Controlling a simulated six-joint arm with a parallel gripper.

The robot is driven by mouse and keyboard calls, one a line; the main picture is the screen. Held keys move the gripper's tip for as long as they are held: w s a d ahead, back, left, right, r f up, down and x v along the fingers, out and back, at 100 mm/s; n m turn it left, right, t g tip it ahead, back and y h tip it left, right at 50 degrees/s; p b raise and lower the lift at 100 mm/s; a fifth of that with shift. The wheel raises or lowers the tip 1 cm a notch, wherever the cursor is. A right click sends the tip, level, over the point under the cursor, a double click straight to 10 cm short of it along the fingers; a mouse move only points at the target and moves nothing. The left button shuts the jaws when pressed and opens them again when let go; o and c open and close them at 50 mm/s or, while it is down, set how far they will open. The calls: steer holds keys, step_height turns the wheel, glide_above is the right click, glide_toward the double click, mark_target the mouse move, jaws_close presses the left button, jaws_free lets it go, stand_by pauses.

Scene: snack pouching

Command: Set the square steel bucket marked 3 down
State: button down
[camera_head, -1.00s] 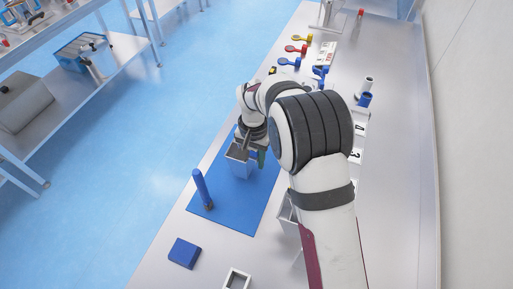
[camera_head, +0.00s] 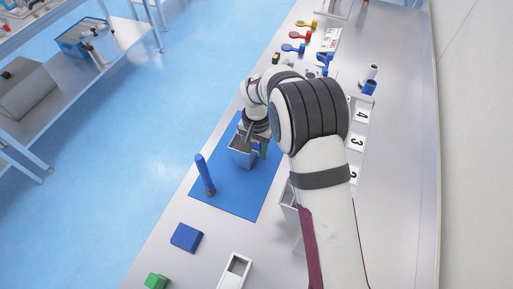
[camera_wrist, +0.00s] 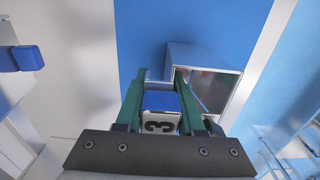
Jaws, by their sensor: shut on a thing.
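The square steel bucket (camera_head: 240,157) is over the blue mat (camera_head: 228,197) in the head view, roughly upright with its open top showing. My gripper (camera_wrist: 160,82) has green fingers and is shut on the bucket's labelled holding part, at the bucket's side. In the wrist view the bucket (camera_wrist: 207,58) lies right of the fingers, and a white label with a 3 (camera_wrist: 160,126) shows between them. The bucket's base is close to the mat, but I cannot tell whether it touches. My arm hides part of the table behind it.
A blue block (camera_head: 186,237), a green block (camera_head: 156,281) and a white open box (camera_head: 235,270) are nearer. Numbered white cards (camera_head: 357,142) lie right of my arm. Coloured scoops (camera_head: 300,36) lie farther back.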

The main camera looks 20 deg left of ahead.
steer(key=shift+f, duration=0.2)
steer(key=shift+c, duration=2.2)
jaws_free()
step_height(320, 180, up, 16)
steer(key=shift+f, duration=0.15)
steer(key=s+d+r+m, duration=0.1)
steer(key=s+d+r, duration=0.1)
steer(key=d, duration=0.4)
steer(key=s+d+r+m, duration=0.1)
steer(key=s+d+r, duration=0.1)
steer(key=s+d, duration=0.3)
steer(key=s+d+r+m+y, duration=0.1)
steer(key=s+d+r, duration=0.1)
steer(key=s+d, duration=0.2)
steer(key=shift+s+d+r, duration=0.1)
steer(key=shift+d+r, duration=0.05)
steer(key=shift+d, duration=0.55)
steer(key=shift+d+r, duration=0.1)
steer(key=shift+d, duration=0.55)
steer(key=s+d+f+m, duration=0.1)
steer(key=s+d+f, duration=0.1)
steer(key=s, duration=0.5)
steer(key=s+d+f+m, duration=0.1)
steer(key=s+d+f, duration=0.1)
steer(key=s+d, duration=0.2)
steer(key=s, duration=0.3)
steer(key=shift+m+y, duration=0.3)
steer(key=shift+y, duration=0.1)
